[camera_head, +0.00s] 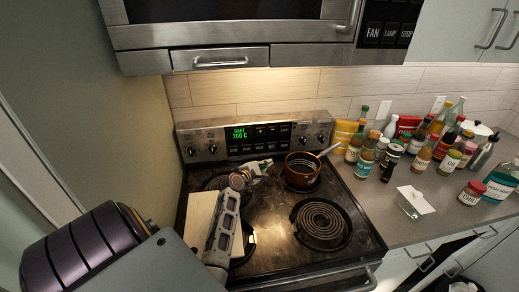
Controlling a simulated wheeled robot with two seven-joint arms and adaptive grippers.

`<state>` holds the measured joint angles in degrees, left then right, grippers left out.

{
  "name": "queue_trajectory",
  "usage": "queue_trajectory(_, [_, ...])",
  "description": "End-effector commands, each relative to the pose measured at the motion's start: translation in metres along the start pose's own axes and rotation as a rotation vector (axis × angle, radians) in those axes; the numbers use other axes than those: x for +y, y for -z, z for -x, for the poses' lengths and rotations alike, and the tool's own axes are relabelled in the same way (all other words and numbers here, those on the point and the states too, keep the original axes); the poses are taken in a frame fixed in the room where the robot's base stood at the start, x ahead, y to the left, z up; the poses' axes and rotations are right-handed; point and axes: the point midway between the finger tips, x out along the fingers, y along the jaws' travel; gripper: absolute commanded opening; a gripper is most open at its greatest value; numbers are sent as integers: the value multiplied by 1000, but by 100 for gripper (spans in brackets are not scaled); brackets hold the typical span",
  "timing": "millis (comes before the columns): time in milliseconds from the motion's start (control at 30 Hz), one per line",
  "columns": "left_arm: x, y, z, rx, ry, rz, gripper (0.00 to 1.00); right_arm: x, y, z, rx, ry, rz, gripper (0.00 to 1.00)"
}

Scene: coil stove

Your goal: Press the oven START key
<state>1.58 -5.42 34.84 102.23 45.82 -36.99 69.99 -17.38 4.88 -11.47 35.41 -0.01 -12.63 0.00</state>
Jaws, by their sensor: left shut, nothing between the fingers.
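The oven control panel (217,146) runs along the back of the coil stove. Its green display (239,132) reads BAKE 200 C. Rows of small dark keys (262,146) sit beside and below the display; their labels are too small to read, so I cannot tell which is START. My left gripper (266,164) is shut and empty, just below the key rows in the picture. I cannot tell how far it is from the panel, but it does not cover the keys. My right gripper is not in view.
A copper-coloured pot (303,166) stands on the back right burner, close right of my gripper. The front right coil (321,223) is bare. A pale board (199,215) lies at the stove's left. Several bottles and jars crowd the right counter (425,222). A microwave (235,35) hangs above.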

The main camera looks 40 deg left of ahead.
Motion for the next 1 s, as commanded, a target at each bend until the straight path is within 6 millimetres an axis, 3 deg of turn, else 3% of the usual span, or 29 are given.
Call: queue_trajectory(1000, [36, 38, -51, 0, 0, -1, 0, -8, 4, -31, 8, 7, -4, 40])
